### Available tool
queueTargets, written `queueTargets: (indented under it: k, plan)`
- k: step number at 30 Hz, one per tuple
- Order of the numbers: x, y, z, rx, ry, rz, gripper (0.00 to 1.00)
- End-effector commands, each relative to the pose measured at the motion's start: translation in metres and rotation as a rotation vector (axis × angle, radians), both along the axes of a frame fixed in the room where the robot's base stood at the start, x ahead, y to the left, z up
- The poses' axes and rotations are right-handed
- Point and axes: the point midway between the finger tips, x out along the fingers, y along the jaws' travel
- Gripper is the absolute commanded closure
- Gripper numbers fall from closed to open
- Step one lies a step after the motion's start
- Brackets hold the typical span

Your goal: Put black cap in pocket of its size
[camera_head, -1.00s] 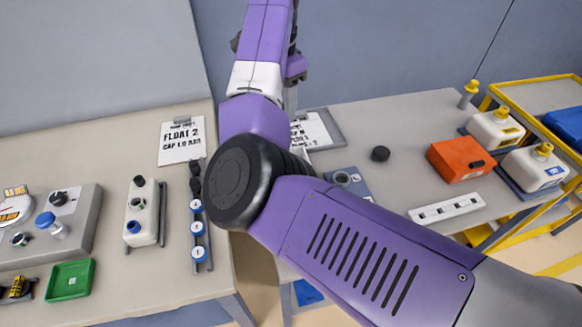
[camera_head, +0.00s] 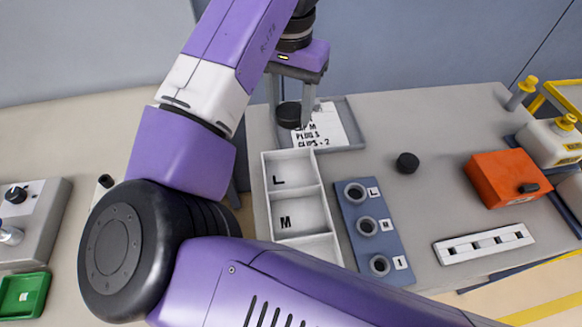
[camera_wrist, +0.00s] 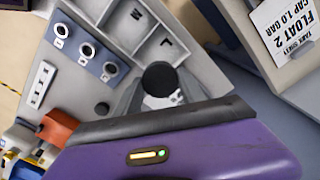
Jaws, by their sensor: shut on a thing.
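My gripper (camera_head: 294,108) is shut on a black cap (camera_head: 289,115) and holds it in the air in front of the clipboard, near the far end of the white pocket tray (camera_head: 264,190). In the wrist view the held black cap (camera_wrist: 160,78) shows between the fingers, beside the L pocket (camera_wrist: 180,97) in the picture. The tray has an L pocket (camera_head: 295,168), an M pocket (camera_head: 305,213) and a third pocket partly hidden by my arm. A second black cap (camera_head: 407,163) lies on the grey table, right of the tray.
A blue plate (camera_head: 352,218) with three ring gauges lies right of the tray. A clipboard (camera_head: 350,140) lies behind it. Table around the second cap is clear.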

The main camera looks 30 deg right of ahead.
Motion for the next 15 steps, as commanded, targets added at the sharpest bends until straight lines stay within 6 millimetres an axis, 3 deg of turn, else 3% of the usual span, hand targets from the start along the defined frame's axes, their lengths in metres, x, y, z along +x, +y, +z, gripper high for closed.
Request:
queueTargets:
  k: [9,15]
  plan:
    - [-0.001,-0.001,-0.081,-0.005,0.005,0.000,0.97]
    - [-0.001,0.000,-0.120,0.000,0.002,0.000,0.97]
